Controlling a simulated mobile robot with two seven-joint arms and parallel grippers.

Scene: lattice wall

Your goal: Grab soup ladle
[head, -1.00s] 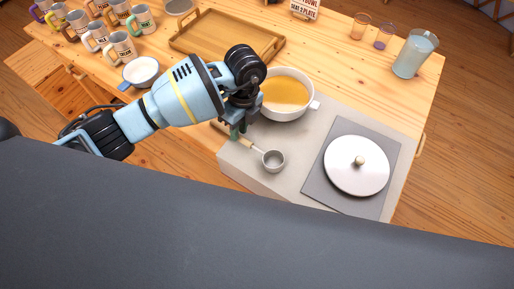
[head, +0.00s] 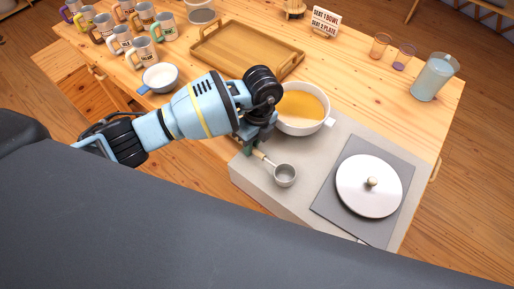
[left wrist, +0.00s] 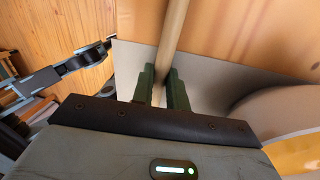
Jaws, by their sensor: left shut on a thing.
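The soup ladle (head: 285,175) has a grey metal bowl and a pale wooden handle. It is at the left part of the grey counter slab, in front of the soup pot. My left gripper (head: 250,148) is shut on the ladle's handle. In the left wrist view the wooden handle (left wrist: 173,40) runs up from between the two green fingers of my left gripper (left wrist: 160,88). I cannot tell whether the ladle's bowl touches the slab. The white pot (head: 303,127) of orange soup stands just behind the ladle. My right gripper is not in view.
A white lid (head: 369,186) lies on a grey mat (head: 331,206) to the right. A wooden tray (head: 248,50), several mugs (head: 146,52), a small bowl (head: 161,77), a sign (head: 325,21), two glasses (head: 380,46) and a pitcher (head: 434,77) stand on the wooden table.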

